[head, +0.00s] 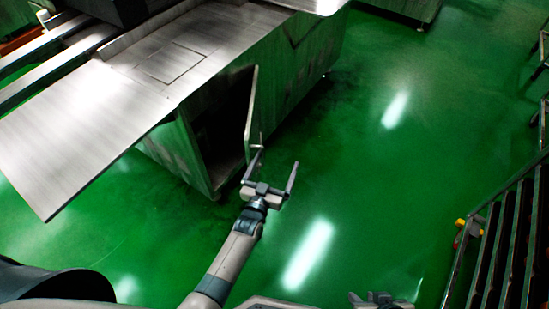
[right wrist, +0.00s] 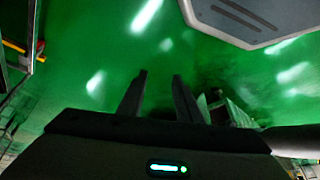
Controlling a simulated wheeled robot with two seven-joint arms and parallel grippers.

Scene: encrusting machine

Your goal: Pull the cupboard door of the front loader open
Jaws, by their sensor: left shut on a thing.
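The cupboard door (head: 251,108) of the front loader (head: 275,65) is a thin grey panel seen nearly edge-on. It stands swung out, and the dark cupboard inside (head: 222,130) shows to its left.
A steel table top (head: 85,130) juts out at the left above the cupboard. A dark slatted rack (head: 505,245) stands at the right, with a yellow and red part (head: 468,230) beside it. The green floor (head: 380,170) between them is clear.

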